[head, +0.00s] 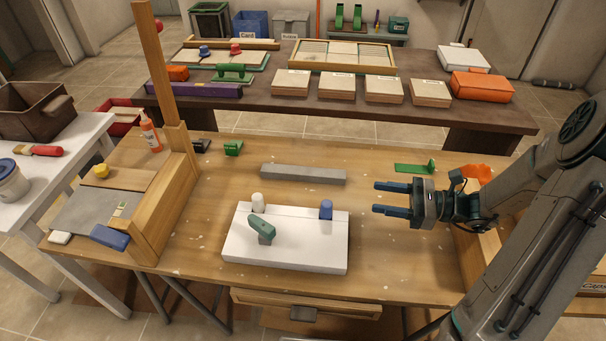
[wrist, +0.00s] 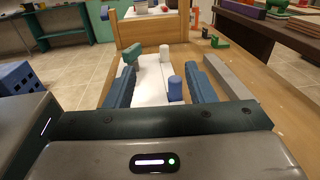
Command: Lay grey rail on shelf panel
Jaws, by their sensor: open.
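The grey rail (head: 303,174) lies flat on the wooden table, behind the white shelf panel and apart from it. The shelf panel (head: 300,255) lies flat on the table. On it stand a white peg (head: 257,202), a blue peg (head: 326,209) and a green clamp-like piece (head: 263,227). My gripper (head: 376,198) is open and empty, to the right of the panel and rail, fingers pointing left. In the wrist view the panel (wrist: 151,88) shows between my fingers (wrist: 160,85), and the rail (wrist: 226,75) lies to their right.
A wooden frame with a tall post (head: 157,80) stands at the table's left. A green bracket (head: 415,168) lies behind my gripper, with an orange item (head: 476,174) to its right. A dark bench (head: 360,108) with boxes stands behind. Bare tabletop surrounds the rail.

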